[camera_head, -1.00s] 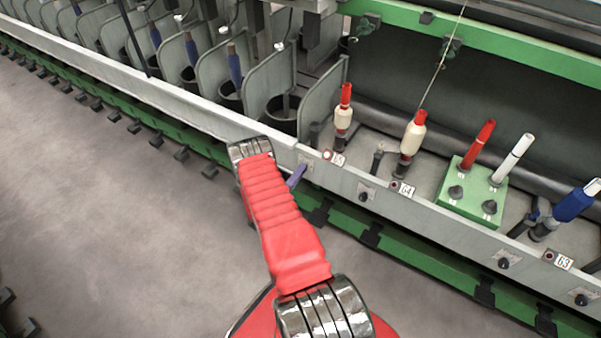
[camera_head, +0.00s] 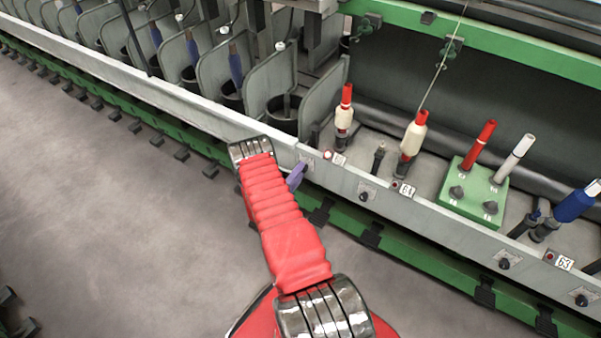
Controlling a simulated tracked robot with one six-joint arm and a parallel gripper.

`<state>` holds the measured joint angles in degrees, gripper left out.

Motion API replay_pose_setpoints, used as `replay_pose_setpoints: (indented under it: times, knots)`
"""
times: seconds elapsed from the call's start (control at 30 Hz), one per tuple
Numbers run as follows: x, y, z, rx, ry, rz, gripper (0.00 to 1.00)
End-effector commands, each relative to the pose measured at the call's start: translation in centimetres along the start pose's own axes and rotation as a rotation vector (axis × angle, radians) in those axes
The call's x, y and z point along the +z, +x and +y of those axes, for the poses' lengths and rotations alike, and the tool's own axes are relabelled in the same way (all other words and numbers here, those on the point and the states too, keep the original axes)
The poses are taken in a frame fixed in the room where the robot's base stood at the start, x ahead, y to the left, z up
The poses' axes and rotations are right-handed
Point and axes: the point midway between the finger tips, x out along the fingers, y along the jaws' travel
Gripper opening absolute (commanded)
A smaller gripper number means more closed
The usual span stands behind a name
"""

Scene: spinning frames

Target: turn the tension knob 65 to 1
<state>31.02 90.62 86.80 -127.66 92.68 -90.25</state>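The number plate 65 (camera_head: 339,159) is on the pale front rail, right of my red-sleeved arm. To its left, a small dial plate (camera_head: 308,158) shows on the rail's front face, and its knob is hidden. A purple part of my gripper (camera_head: 297,177) sticks out past my arm, right at this dial plate. I cannot see whether it touches the knob or how the fingers stand. The pointer and scale are too small and covered to read.
Along the rail to the right are another knob (camera_head: 365,195), number plate 64 (camera_head: 406,189) and number plate 63 (camera_head: 565,262). Bobbins and a green block (camera_head: 472,203) with red and white pegs stand behind the rail. The grey floor (camera_head: 130,220) in front is clear.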

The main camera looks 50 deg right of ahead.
Motion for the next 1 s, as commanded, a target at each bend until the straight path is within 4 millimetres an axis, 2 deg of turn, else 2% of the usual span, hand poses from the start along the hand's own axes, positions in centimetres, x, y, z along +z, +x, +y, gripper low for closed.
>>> replay_pose_setpoints:
  times: [0.3,0.47,0.57,1.0]
  knots:
    - [-0.2,0.0,-0.1,-0.002,0.000,0.005,0.45]
    - [-0.1,-0.8,-0.1,-0.001,0.000,0.004,0.45]
    - [0.0,-1.9,-0.1,-0.002,-0.001,0.003,0.45]
    - [0.0,-8.9,0.0,-0.002,-0.002,0.001,0.45]
